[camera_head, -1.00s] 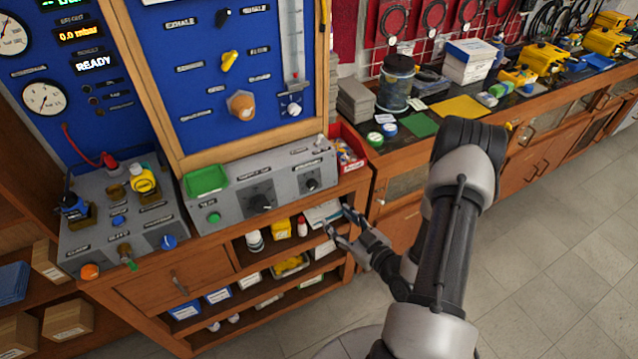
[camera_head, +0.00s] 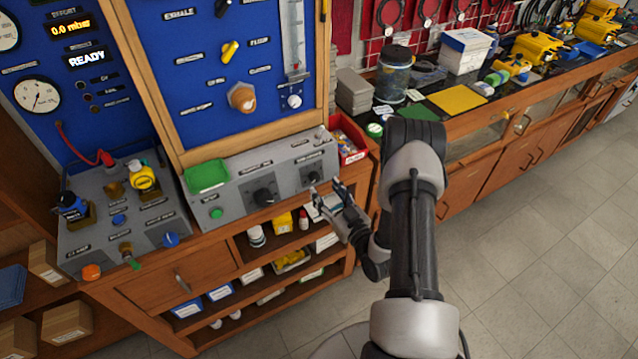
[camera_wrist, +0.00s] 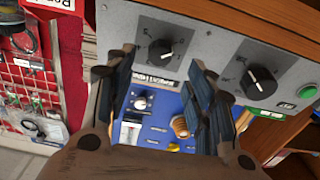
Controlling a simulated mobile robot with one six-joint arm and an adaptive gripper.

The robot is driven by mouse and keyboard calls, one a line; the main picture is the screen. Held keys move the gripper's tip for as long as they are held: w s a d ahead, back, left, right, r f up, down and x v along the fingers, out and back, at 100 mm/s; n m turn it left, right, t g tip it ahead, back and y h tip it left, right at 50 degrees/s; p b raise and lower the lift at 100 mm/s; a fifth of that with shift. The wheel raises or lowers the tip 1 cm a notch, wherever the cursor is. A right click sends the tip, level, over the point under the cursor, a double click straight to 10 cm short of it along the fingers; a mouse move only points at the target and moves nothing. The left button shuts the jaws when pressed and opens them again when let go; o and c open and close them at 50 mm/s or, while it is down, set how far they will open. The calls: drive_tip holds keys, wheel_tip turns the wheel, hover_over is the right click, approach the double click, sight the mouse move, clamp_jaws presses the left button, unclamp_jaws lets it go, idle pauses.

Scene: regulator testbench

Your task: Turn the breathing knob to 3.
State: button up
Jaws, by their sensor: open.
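A grey control panel (camera_head: 235,200) on the bench carries two black dial knobs. The larger knob (camera_head: 263,197) is in the middle, and the smaller knob (camera_head: 312,177) is at its right end. In the wrist view the order is reversed: the smaller knob (camera_wrist: 160,48) is left, the larger knob (camera_wrist: 258,83) right, each with a white pointer mark. Labels are too small to read, so I cannot tell which is the breathing knob. My gripper (camera_head: 325,186) is open and empty, just in front of the smaller knob. Its fingers also flank that knob in the wrist view (camera_wrist: 164,78), apparently not touching.
A green tray (camera_head: 207,176) and green button (camera_head: 216,212) are at the panel's left. A red bin (camera_head: 350,140) stands close to the panel's right end. The blue board (camera_head: 215,100) rises behind. Shelves with small containers lie below the panel.

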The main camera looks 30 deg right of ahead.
sight(316, 178)
drive_tip(key=w, duration=0.5)
drive_tip(key=shift+w+a+b, duration=0.1)
drive_tip(key=shift+b, duration=0.2)
drive_tip(key=shift+c, duration=0.5)
drive_tip(key=c, duration=1)
